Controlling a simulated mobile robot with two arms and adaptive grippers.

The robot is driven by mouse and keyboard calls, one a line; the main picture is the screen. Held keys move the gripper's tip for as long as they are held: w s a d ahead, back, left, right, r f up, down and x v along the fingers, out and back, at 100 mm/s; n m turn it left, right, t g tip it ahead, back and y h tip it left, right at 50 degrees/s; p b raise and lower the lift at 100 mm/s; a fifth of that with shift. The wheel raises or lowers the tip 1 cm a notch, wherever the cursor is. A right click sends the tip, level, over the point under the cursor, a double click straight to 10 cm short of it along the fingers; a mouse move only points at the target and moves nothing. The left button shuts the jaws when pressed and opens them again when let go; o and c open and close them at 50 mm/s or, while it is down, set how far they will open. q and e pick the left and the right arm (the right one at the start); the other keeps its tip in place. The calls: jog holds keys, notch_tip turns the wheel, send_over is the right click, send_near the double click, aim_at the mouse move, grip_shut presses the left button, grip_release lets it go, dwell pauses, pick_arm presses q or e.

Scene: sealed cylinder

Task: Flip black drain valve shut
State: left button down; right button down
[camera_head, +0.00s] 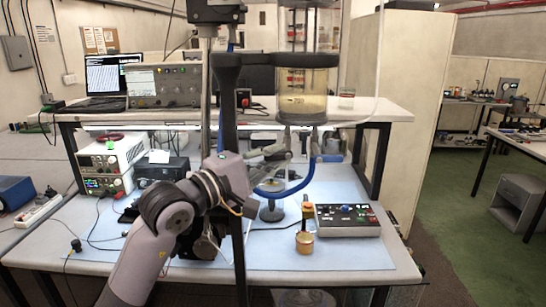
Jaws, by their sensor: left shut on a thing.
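The clear sealed cylinder (303,105) stands in a black frame (278,61), with yellowish liquid in its lower part. The black drain valve is under the cylinder's base, small and mostly hidden by my gripper. A blue tube (284,193) curves down and left from that spot. My left arm comes in from the lower left, and my left gripper (278,151) is just under the cylinder, shut on what looks like the valve. The handle's angle cannot be made out. My right gripper is not in view.
A control box (347,220) with knobs and a brass-coloured fitting (304,238) sit on the blue mat (340,256). A white power supply (110,164) stands at the left. A raised shelf (385,112) crosses behind. The mat's front right is clear.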

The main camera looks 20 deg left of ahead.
pick_arm(q)
jog(key=shift+r+m+g+y+b, duration=0.15)
jog(key=shift+m+g+y+b, duration=0.15)
jog(key=shift+m+g+b, duration=0.25)
jog(key=c, duration=1.6)
grip_release()
jog(key=shift+a, duration=0.1)
jog(key=v, duration=1.2)
